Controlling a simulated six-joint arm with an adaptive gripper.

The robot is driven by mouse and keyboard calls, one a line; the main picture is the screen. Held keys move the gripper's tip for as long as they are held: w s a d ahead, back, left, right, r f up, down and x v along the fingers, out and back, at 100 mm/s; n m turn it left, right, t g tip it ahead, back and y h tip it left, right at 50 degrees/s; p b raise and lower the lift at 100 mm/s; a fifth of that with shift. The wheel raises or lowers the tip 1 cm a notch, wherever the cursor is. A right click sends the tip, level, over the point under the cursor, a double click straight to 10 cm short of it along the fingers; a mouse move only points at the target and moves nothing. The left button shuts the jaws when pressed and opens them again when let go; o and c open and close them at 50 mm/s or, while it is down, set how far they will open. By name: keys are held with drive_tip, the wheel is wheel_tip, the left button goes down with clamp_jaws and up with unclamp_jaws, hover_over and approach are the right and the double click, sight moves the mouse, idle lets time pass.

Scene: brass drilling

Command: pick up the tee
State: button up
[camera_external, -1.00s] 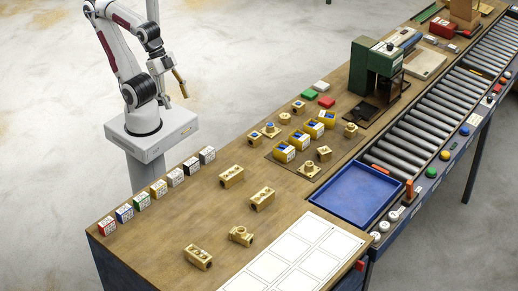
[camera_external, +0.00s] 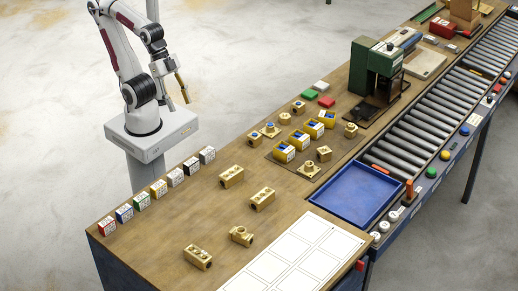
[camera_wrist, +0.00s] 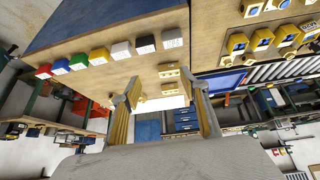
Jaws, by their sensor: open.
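The brass tee (camera_external: 241,236), a short body with a round side port, lies on the wooden bench near its front, left of the white printed sheet. My gripper (camera_external: 184,92) is high beyond the back edge of the bench, well away from the tee and holding nothing. In the wrist view my gripper (camera_wrist: 165,88) shows two wide-apart fingers with nothing gripped between them. Brass parts show beyond the fingertips there, but I cannot tell which of them is the tee.
Longer brass blocks (camera_external: 198,257) (camera_external: 262,199) (camera_external: 231,176) lie around the tee. A row of coloured boxes (camera_external: 158,189) lines the back edge. A blue tray (camera_external: 354,192), yellow holders (camera_external: 299,140) and a green press (camera_external: 377,70) stand to the right. Bare wood surrounds the tee.

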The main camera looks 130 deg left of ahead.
drive_tip(key=w+d+t+h, duration=0.1)
drive_tip(key=w+d, duration=0.4)
drive_tip(key=w, duration=0.4)
drive_tip(key=w+d+t+h, duration=0.15)
drive_tip(key=w+d, duration=0.35)
drive_tip(key=w, duration=0.5)
drive_tip(key=w+d+t, duration=0.2)
drive_tip(key=w+d, duration=0.3)
drive_tip(key=w, duration=0.4)
drive_tip(key=w+d+f+n+t+y, duration=0.1)
drive_tip(key=w+d+f, duration=0.1)
drive_tip(key=w+f, duration=0.15)
drive_tip(key=w+d+f+y, duration=0.1)
drive_tip(key=w+d+f, duration=0.1)
drive_tip(key=w, duration=0.3)
drive_tip(key=n+t+y, duration=0.1)
drive_tip(key=t+y, duration=0.1)
drive_tip(key=y, duration=0.1)
approach(241, 230)
drive_tip(key=shift+w+a+r, duration=0.1)
drive_tip(key=shift+w+a, duration=0.1)
drive_tip(key=shift+w, duration=1)
drive_tip(key=shift+f, duration=0.4)
drive_tip(key=shift+w, duration=0.1)
drive_tip(key=shift+x, duration=1.2)
drive_tip(key=shift+f, duration=0.15)
